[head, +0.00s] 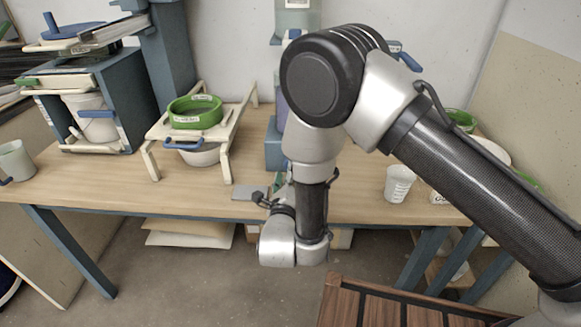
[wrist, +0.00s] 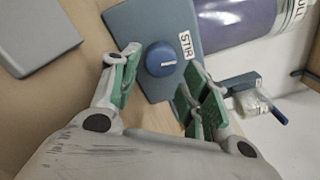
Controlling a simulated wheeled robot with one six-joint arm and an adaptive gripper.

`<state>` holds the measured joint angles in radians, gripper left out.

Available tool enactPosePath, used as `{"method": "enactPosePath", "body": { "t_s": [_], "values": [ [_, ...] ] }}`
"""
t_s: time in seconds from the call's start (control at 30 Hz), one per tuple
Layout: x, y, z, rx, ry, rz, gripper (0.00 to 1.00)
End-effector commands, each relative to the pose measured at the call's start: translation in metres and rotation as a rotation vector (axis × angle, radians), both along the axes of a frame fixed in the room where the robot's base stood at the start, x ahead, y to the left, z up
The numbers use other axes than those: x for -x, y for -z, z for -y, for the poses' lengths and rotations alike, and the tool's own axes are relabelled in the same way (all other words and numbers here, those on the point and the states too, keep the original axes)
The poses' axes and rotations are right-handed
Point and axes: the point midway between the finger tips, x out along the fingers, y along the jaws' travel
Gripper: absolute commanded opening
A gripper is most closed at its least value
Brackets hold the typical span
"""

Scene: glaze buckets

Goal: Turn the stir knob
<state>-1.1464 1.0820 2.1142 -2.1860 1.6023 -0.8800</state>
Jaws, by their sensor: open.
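The stir knob (wrist: 161,59) is a round blue dial with a pale pointer line. It sits on a blue-grey panel (wrist: 138,20) beside a white STIR label (wrist: 186,45). My gripper (wrist: 162,68) is open in the wrist view, with its green-padded fingers on either side of the knob and gaps showing at both sides. Whether the fingertips reach knob depth I cannot tell. In the head view my arm hides the knob, and only a bit of the blue stirrer housing (head: 273,156) shows beside it.
A purple-blue container (wrist: 235,22) stands beside the panel. A grey plate (wrist: 35,35) lies on the wooden table (head: 100,188).

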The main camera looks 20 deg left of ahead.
Motion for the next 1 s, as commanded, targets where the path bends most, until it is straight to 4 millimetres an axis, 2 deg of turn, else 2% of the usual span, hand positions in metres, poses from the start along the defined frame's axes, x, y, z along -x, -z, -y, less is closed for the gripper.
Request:
{"method": "enactPosePath", "body": {
  "t_s": [0.1,0.2,0.33,0.57,0.6,0.77,1.0],
  "values": [
    [-0.02,0.0,-0.003,0.0,0.002,0.001,0.46],
    [-0.032,0.0,-0.006,0.001,0.001,0.0,0.46],
    [-0.04,0.0,-0.008,0.002,-0.001,0.0,0.46],
    [-0.041,0.0,-0.008,0.003,-0.001,0.0,0.46],
    [-0.041,0.0,-0.008,0.003,-0.001,0.0,0.44],
    [-0.041,0.0,-0.008,0.003,-0.001,0.0,0.15],
    [-0.041,0.0,-0.008,-0.006,-0.002,-0.002,0.13]
  ]
}}
